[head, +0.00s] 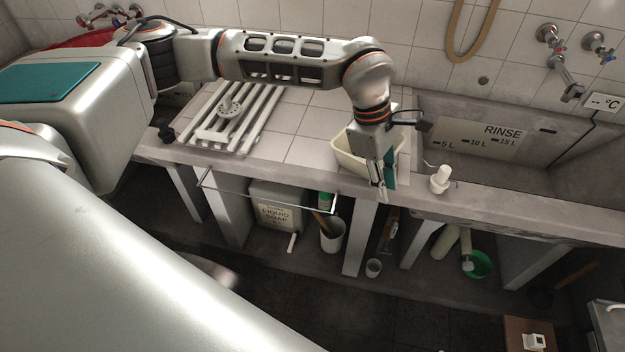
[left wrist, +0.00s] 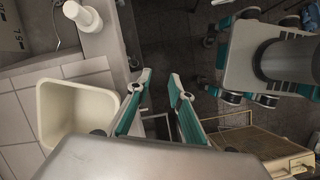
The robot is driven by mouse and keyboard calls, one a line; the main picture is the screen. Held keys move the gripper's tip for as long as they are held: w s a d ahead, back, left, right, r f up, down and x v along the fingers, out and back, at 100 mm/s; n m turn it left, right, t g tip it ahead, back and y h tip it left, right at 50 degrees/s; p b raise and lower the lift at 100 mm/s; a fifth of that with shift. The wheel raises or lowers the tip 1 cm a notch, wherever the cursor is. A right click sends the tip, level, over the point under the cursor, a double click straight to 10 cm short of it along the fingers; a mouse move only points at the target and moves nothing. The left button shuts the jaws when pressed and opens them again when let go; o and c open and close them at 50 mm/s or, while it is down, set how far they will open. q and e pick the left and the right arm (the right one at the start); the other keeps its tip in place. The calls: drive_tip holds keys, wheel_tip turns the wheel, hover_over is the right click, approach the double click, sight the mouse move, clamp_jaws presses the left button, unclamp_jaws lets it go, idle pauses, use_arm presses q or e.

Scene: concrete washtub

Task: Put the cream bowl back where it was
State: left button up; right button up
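The cream bowl (head: 347,157) is a squarish, open-topped tub at the front of the tiled counter, left of the sink. Part of it is hidden behind my left gripper and wrist in the head view. My left gripper (head: 383,190) points down at the bowl's front side. In the left wrist view, the left gripper's (left wrist: 160,78) teal fingers stand apart with floor visible between them. The bowl lies to the left of both fingers, close to one. My right gripper is not in view.
A white bottle (head: 440,180) stands on the ledge right of the bowl. A slatted rack (head: 235,115) lies on the counter to the left, with free tiles (head: 295,120) between. The concrete rinse sink (head: 480,135) is at right. A metal rail (head: 265,197) runs along the counter front.

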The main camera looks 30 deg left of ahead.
use_arm(q)
drive_tip(key=s+d+n+g+h, duration=0.1)
drive_tip(key=s+d+g+h, duration=0.25)
drive_tip(key=s+d, duration=0.6)
drive_tip(key=s+d+r+n+h, duration=0.4)
drive_tip(key=d+r+n+h, duration=0.3)
drive_tip(key=d+h, duration=0.4)
drive_tip(key=w+r+n+t+h, duration=0.35)
drive_tip(key=n+t, duration=0.35)
drive_tip(key=n, duration=0.3)
drive_tip(key=w+a+f+n+t+y, duration=0.7)
drive_tip(key=n+t, duration=0.3)
drive_tip(key=n, duration=0.5)
drive_tip(key=a+f+n+t+y, duration=0.2)
drive_tip(key=a+f+n+y, duration=0.3)
drive_tip(key=a+f+n, duration=0.35)
drive_tip(key=s+a+f+n+g+y, duration=0.1)
drive_tip(key=s+a+f+n+y, duration=0.1)
drive_tip(key=s+a+f, duration=0.3)
drive_tip(key=s+a+f+n+g+y, duration=0.2)
drive_tip(key=s+a+f+n, duration=0.2)
drive_tip(key=f, duration=0.5)
drive_tip(key=s+a+f+n+g+y, duration=0.2)
drive_tip(key=s+a+f, duration=0.3)
drive_tip(key=f, duration=0.3)
drive_tip(key=shift+s+a+n+y, duration=0.35)
drive_tip(key=shift+a+n+y, duration=0.15)
drive_tip(key=shift+n, duration=0.25)
